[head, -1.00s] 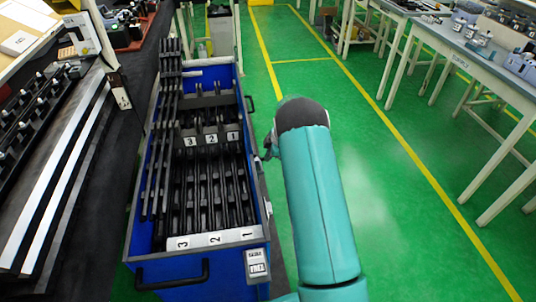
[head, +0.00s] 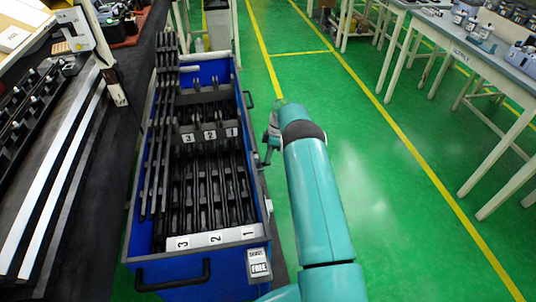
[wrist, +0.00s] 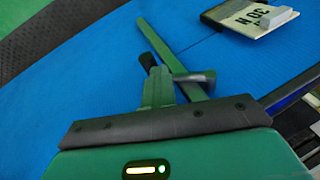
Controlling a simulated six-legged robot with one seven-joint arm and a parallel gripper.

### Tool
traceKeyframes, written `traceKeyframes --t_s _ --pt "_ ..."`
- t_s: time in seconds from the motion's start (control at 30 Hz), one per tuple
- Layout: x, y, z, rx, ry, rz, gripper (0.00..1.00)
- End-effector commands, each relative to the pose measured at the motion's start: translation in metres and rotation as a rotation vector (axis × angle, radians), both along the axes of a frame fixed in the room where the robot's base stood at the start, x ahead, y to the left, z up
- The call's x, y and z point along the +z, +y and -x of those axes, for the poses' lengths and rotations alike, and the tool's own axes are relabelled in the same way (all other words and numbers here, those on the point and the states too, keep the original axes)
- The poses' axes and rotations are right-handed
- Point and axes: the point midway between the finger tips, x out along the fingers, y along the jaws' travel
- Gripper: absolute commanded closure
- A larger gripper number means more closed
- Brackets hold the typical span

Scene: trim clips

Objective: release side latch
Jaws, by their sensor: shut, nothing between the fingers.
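The blue cart (head: 196,290) stands left of my arm, holding rows of black trim strips. My gripper (head: 267,157) is beside its right side wall, pointing down. In the wrist view, my gripper's narrow finger end (wrist: 158,88) is shut and empty in front of the blue wall (wrist: 85,75). A long grey-green bar (wrist: 168,42) lies slanted across that wall, with a grey rounded peg (wrist: 195,76) and a black knob (wrist: 147,60) close to the fingertips. This may be the side latch; I cannot tell whether the fingers touch it.
A status card (head: 258,264) on the cart's front reads FREE. A pale plate (wrist: 250,18) sits on the blue wall in the wrist view. A workbench (head: 60,190) borders the left. Grey tables (head: 480,55) stand at right. The green floor (head: 385,200) between is clear.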

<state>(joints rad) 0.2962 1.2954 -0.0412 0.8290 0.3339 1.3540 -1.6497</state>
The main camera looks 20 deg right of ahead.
Motion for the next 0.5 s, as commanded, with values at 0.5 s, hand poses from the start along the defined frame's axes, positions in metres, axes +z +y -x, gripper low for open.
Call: traceKeyframes --t_s 0.5 --pt "-0.013 0.001 -0.001 -0.001 -0.011 0.001 1.0"
